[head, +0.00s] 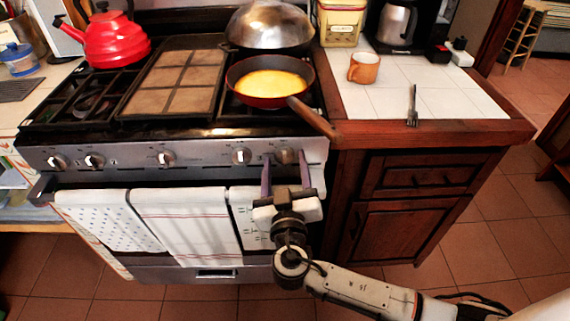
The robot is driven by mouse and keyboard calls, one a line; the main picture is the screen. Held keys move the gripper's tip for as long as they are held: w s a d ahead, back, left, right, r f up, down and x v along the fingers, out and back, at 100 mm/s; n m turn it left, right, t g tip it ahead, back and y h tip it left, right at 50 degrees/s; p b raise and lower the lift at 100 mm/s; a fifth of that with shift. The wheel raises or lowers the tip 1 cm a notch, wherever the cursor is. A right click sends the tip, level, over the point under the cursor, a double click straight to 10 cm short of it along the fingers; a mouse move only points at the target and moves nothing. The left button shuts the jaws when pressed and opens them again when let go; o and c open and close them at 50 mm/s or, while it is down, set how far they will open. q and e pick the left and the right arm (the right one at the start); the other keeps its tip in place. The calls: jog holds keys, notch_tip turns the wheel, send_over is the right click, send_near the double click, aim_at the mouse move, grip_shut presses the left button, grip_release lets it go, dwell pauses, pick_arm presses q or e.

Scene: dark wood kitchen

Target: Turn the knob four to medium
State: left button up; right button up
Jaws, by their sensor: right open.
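The stove's front panel has a row of several knobs with pale pointers. The rightmost knob (286,156) is between the two purple fingers of my right gripper (285,163), which is open and reaches up to the panel from below. I cannot tell whether the fingers touch the knob. Another knob (241,155) is just left of the gripper, apart from it. The other knobs are a middle one (165,158) and two at the left (94,161) (57,161). No knob labels are readable. My left gripper is not in view.
Towels (180,225) hang from the oven rail below the knobs. A pan (270,84) with yellow food has its handle jutting past the stove's front right. A red kettle (105,40) is at the back left. A mug (364,67) and fork (412,105) are on the right counter.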

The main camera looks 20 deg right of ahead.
jog(key=c, duration=1)
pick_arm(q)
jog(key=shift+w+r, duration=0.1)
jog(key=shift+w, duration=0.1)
pick_arm(e)
jog(key=shift+c, duration=0.2)
